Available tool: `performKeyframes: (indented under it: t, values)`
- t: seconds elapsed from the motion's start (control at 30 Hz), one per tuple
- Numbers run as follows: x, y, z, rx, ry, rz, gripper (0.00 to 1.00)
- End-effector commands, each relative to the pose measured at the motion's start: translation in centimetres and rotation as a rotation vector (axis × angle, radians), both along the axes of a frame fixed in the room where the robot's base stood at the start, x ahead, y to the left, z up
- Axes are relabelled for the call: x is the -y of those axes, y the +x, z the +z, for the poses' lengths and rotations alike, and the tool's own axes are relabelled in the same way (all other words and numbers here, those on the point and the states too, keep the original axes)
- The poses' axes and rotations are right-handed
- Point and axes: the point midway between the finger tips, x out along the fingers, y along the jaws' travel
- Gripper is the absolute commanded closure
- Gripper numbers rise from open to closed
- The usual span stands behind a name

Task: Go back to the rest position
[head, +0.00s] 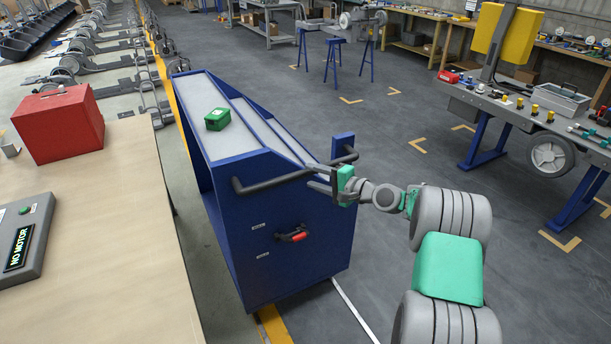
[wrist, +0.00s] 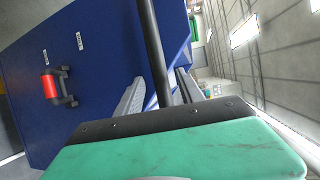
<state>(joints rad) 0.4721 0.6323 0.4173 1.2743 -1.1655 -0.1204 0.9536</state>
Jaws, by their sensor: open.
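My gripper (head: 317,178) is at the near end of a blue cart (head: 285,235), at the right part of its black push handle (head: 270,180). In the wrist view the two grey fingers of my gripper (wrist: 160,92) are apart, and the black handle bar (wrist: 153,45) runs between them. I cannot tell whether either finger touches the bar. Nothing else shows between the fingers. My arm reaches in from the right of the head view.
A wooden table (head: 130,215) with a red box (head: 58,124) stands left. A grey workbench (head: 510,110) stands right. Floor between cart and workbench is open. The cart's red latch (wrist: 50,87) shows in the wrist view.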

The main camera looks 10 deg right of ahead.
Motion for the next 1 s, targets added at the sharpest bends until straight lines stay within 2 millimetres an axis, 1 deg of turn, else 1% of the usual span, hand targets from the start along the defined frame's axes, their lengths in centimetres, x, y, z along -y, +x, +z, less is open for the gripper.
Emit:
performKeyframes:
  t: [0.3,0.37,0.47,0.5,0.57,0.6,0.67,0.7,0.77,0.8,0.87,0.9,1.0]
  values:
    - [0.0,-0.1,0.1,0.0,-0.004,0.001,0.55]
    - [-0.8,-0.4,0.7,0.002,-0.063,0.016,0.55]
    - [-3.1,-2.0,1.9,-0.005,-0.25,0.065,0.55]
    - [-4.1,-3.2,2.5,-0.011,-0.357,0.094,0.55]
    - [-5.3,-5.8,3.1,-0.026,-0.534,0.146,0.55]
    - [-5.9,-8.0,3.5,-0.038,-0.648,0.182,0.55]
    - [-6.3,-11.6,3.9,-0.063,-0.808,0.238,0.55]
    - [-6.3,-14.4,4.2,-0.083,-0.907,0.277,0.55]
    - [-5.9,-18.8,4.4,-0.118,-1.045,0.335,0.55]
    - [-5.5,-21.9,4.5,-0.143,-1.126,0.376,0.55]
    - [-4.6,-26.5,4.3,-0.185,-1.229,0.432,0.55]
    - [-4.0,-29.3,4.1,-0.212,-1.283,0.468,0.55]
    - [-2.6,-34.7,3.4,-0.27,-1.37,0.538,0.55]
